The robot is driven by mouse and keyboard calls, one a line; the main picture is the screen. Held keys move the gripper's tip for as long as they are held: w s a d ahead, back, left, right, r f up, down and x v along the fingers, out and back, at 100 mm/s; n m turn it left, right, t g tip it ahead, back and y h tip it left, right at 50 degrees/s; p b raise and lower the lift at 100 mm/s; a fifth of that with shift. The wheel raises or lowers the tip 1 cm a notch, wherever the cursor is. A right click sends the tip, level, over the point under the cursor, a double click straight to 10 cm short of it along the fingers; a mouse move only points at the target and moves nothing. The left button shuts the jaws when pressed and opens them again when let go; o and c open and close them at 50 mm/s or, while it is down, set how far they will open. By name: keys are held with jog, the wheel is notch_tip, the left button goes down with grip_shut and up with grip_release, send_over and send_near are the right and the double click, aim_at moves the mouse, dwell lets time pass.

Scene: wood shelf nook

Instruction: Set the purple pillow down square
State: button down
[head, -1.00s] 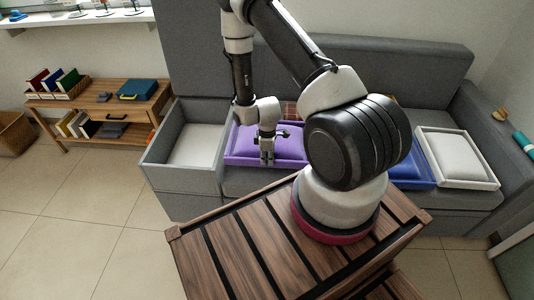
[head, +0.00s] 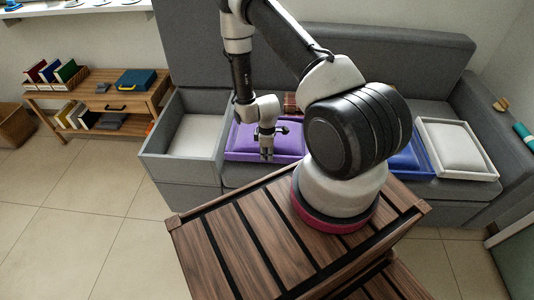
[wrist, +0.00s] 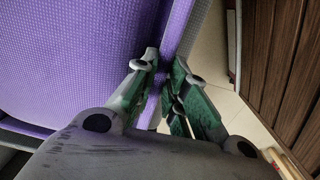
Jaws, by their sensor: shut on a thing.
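The purple pillow (head: 284,141), with a raised purple rim, lies on the sofa seat beside the grey open-topped box. In the head view it looks roughly in line with the seat; my arm hides its right part. My gripper (head: 267,157) points down at its front edge. In the wrist view the textured purple pillow (wrist: 70,60) fills the left side. There my gripper (wrist: 163,82) has its green-padded fingers closed on the purple rim along the pillow's edge. Whether the pillow's underside touches the seat is hard to tell.
The grey box (head: 190,140) with a pale inside stands left of the pillow. A blue tray (head: 408,160) and a white-framed pillow (head: 457,148) lie to the right. A plaid item (head: 291,104) is behind. The slatted wooden top (head: 240,240) is in front.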

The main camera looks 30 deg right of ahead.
jog(key=shift+f, duration=0.35)
jog(key=c, duration=1.4)
grip_release()
jog(key=shift+o, duration=0.2)
notch_tip(320, 180, up, 8)
jog(key=shift+f, duration=0.2)
jog(key=shift+s+a+m, duration=0.1)
jog(key=shift+m, duration=0.2)
jog(key=s+a+r+m+g, duration=0.1)
jog(key=s+m+g, duration=0.25)
jog(key=s, duration=0.35)
jog(key=s+r+m+t, duration=0.2)
jog(key=s+r, duration=0.2)
jog(key=r, duration=1.2)
jog(key=s+r+m+t, duration=0.2)
jog(key=s+r+t, duration=0.1)
jog(key=r, duration=1.3)
jog(key=s+d+r+m+t, duration=0.1)
jog(key=s+r, duration=0.5)
jog(key=r, duration=1)
jog(key=shift+r+m+t, duration=0.3)
jog(key=shift+m+t, duration=0.55)
jog(key=shift+m, duration=0.2)
